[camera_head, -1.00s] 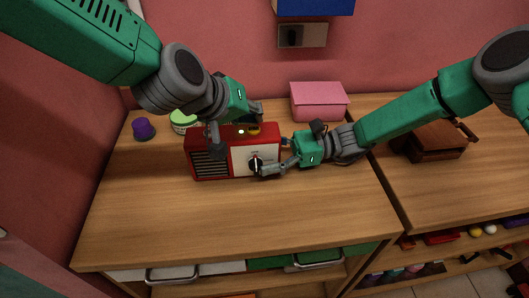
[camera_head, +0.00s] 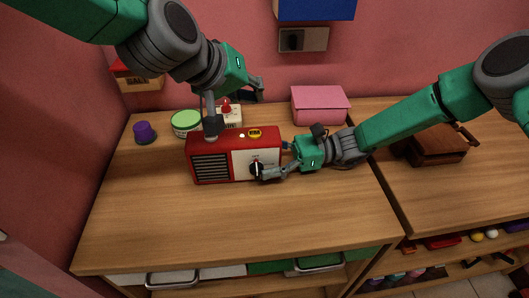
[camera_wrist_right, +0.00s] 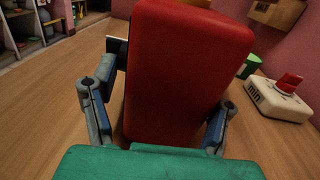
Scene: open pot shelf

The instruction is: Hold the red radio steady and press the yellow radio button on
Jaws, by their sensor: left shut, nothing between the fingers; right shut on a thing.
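The red radio (camera_head: 220,139) stands upright on the wooden counter, its speaker grille and a pale panel with a dark knob facing front. The yellow button (camera_head: 254,133) is on its top, uncovered, with a small bright spot beside it. My right gripper (camera_head: 273,162) is shut on the radio's right end. In the right wrist view its fingers flank the red radio body (camera_wrist_right: 180,70). My left gripper (camera_head: 212,127) is shut and empty at the radio's top left back edge, left of the button; whether it touches the radio I cannot tell.
Behind the radio stand a white device with a red top (camera_head: 236,112) and a green-lidded tub (camera_head: 185,122). A purple item (camera_head: 145,131) is at the left, a pink box (camera_head: 319,104) at the back right. The counter front (camera_head: 230,225) is clear.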

